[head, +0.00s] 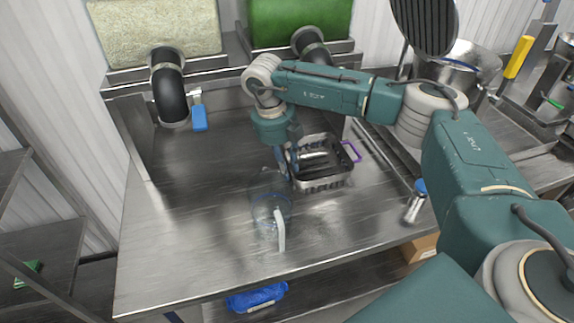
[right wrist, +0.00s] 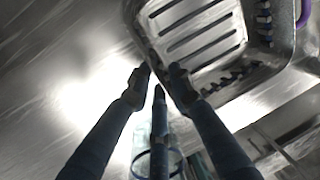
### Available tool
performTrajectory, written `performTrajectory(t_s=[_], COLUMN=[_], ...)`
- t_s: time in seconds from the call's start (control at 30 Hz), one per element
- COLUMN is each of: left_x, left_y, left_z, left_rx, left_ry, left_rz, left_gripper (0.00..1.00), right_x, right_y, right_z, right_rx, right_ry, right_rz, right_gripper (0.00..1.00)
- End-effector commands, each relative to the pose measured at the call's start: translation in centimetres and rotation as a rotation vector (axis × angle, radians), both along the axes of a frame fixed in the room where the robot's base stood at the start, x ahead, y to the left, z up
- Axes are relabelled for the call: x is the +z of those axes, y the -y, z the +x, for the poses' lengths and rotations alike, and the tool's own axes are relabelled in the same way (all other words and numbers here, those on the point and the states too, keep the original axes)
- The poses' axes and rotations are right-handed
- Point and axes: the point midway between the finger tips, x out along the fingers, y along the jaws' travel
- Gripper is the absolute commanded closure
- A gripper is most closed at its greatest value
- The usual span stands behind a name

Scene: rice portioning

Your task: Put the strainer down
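A slotted metal tray with a purple handle (head: 350,151), which I take to be the strainer (head: 322,183), sits on the steel table. In the right wrist view its slotted floor (right wrist: 205,35) fills the top. My right gripper (head: 286,172) is at its left side. In the right wrist view the fingertips (right wrist: 160,72) are apart near the tray's rim, one over the rim side and one outside it. I see no clear grip on it, and contact is hard to judge. My left gripper is out of view.
A clear round vessel (head: 262,208) with a white handle (head: 279,230) stands just in front of the gripper. A blue-topped tool (head: 416,199) lies near the table's right edge. The table's left part (head: 190,200) is bare. Two black spouts (head: 168,90) stand at the back.

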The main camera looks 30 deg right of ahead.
Motion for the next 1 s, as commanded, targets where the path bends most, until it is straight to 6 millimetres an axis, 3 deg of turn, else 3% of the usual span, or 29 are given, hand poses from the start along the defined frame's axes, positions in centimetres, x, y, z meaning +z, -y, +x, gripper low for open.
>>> performTrajectory(t_s=[0.37, 0.47, 0.8, 1.0], left_x=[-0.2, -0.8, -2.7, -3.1], left_y=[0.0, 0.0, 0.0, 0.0], left_z=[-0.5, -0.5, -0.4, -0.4], left_rx=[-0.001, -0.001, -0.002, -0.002], left_ry=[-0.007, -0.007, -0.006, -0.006], left_rz=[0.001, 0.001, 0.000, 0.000], left_gripper=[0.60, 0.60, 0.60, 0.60], right_x=[0.6, 1.8, 8.8, 11.3], right_y=[-0.1, -0.4, -1.7, -2.0], right_z=[0.1, 0.2, 0.5, 0.6], right_rx=[0.000, 0.001, 0.001, 0.000], right_ry=[0.002, 0.004, 0.005, 0.001], right_rz=[0.001, 0.000, 0.001, 0.001], right_gripper=[0.75, 0.75, 0.75, 0.75])
